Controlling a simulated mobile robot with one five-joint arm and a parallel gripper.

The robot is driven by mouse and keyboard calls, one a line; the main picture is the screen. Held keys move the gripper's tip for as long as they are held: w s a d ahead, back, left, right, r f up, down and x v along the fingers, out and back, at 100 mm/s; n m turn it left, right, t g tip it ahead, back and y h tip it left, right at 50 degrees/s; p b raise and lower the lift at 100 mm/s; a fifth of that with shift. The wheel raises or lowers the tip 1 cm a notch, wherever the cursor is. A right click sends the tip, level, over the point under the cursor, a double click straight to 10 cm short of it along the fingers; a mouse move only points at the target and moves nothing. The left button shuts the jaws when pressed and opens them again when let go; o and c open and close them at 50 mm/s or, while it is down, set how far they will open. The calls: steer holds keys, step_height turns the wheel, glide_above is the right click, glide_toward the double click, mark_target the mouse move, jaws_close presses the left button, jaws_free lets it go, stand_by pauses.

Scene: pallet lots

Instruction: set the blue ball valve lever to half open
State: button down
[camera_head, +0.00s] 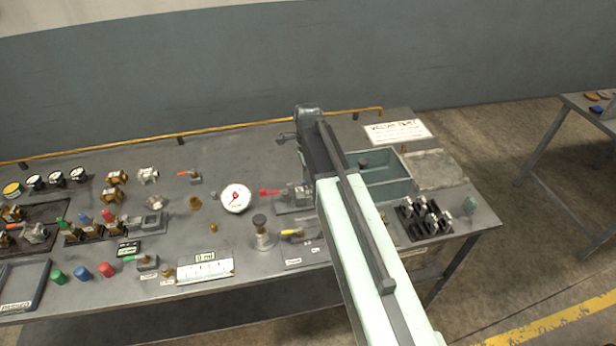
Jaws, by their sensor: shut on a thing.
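A small blue handle (85,217) shows between a green one and a red one on a row of brass fittings at the left of the bench. From here I cannot tell whether it is the ball valve lever, nor its exact angle. My arm (360,240) reaches from the bottom right up across the right part of the bench, well to the right of that handle. My fingertips cannot be made out; the arm hides the area behind it. No other blue lever can be seen.
A blue cap (82,273) lies at the front left. A yellow pipe (230,126) runs along the back.

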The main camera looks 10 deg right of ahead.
steer(key=shift+s+n, duration=0.15)
steer(key=shift+n, duration=0.25)
steer(key=shift+s+d+n, duration=0.2)
steer(key=shift+s+n, duration=0.2)
steer(key=shift+n, duration=0.95)
steer(key=shift+s+d+n, duration=0.2)
steer(key=shift+s+n, duration=0.25)
steer(key=shift+n, duration=0.85)
steer(key=shift+s+d+n, duration=0.2)
steer(key=shift+s+n, duration=0.2)
steer(key=shift+n, duration=0.95)
steer(key=c, duration=1.5)
jaws_free()
steer(key=shift+o, duration=0.2)
steer(key=shift+r, duration=0.1)
